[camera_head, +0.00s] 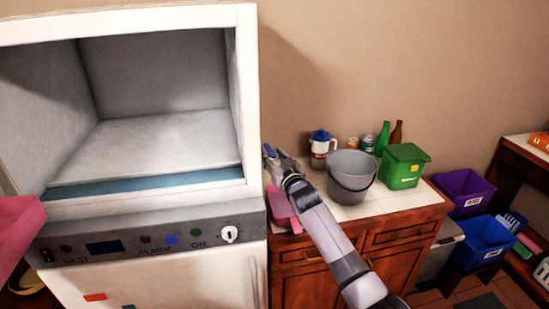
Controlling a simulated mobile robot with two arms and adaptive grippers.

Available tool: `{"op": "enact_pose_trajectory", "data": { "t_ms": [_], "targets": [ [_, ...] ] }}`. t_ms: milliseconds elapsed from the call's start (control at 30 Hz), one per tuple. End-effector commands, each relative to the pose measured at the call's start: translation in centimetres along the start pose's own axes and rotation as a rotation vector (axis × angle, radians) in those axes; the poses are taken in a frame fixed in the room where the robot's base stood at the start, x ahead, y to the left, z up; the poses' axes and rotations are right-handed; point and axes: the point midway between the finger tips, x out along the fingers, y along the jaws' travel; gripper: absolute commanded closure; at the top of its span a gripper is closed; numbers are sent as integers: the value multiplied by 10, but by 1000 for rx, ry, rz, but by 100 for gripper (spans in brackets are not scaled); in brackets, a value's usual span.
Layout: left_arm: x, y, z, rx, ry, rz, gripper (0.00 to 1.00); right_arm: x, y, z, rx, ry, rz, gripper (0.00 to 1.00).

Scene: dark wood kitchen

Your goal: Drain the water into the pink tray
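A large pink object (15,230), perhaps the pink tray, juts in at the left edge, in front of the white freezer (247,110); most of it is out of view. A smaller pink item (283,208) lies at the counter's left end, partly behind my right arm. My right gripper (272,157) is beside the freezer's right side, above the counter. Its fingers are small and I cannot tell if they are open. My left gripper is out of view. The freezer's compartment (150,140) stands open and looks empty. No water shows.
A grey bucket (352,177), a blue-lidded jug (320,148), a green box (402,166) and bottles (382,138) stand on the tiled counter (405,200). A purple bin (463,190) and blue bin (484,240) are at right. The freezer panel has a white knob (229,234).

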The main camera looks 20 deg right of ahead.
Motion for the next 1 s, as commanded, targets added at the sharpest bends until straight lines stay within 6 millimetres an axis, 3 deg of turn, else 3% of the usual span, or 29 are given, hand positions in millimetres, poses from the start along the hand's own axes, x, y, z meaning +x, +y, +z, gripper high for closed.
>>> {"op": "enact_pose_trajectory", "data": {
  "t_ms": [267, 800, 1000],
  "targets": [
    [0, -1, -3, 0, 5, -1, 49, -20, 0, 1, 0, 0, 0, 67],
    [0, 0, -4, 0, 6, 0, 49, -109, 0, 1, 0, 0, 0, 67],
    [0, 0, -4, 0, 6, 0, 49, -120, 0, 0, -1, -1, 0, 67]
  ]
}}
